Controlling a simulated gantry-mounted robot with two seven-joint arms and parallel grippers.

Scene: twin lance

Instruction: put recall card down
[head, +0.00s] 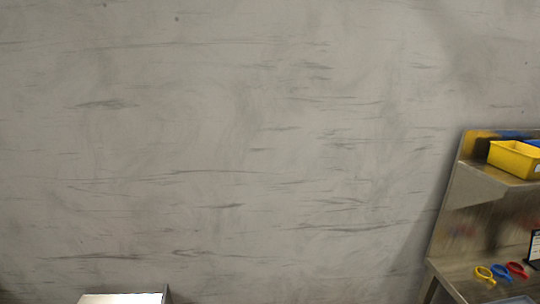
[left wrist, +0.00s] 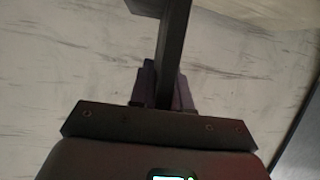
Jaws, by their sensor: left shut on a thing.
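My left gripper (left wrist: 165,90) shows only in the left wrist view. Its fingers are shut on a dark, thin, bar-like thing (left wrist: 172,45) that reaches up from between them to a dark block at the top edge. It is seen nearly edge-on with no print showing, so I cannot tell whether it is the recall card. No gripper shows in the head view. In the head view a dark-framed pale panel (head: 534,250) is cut off by the right edge. I cannot read it.
A workbench (head: 450,278) with a shelf (head: 492,179) stands at the right. A yellow bin (head: 515,159) is on the shelf. Yellow (head: 483,273), blue (head: 502,271) and red (head: 517,269) looped items lie on the bench. A bare grey wall (head: 220,150) fills most of the head view.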

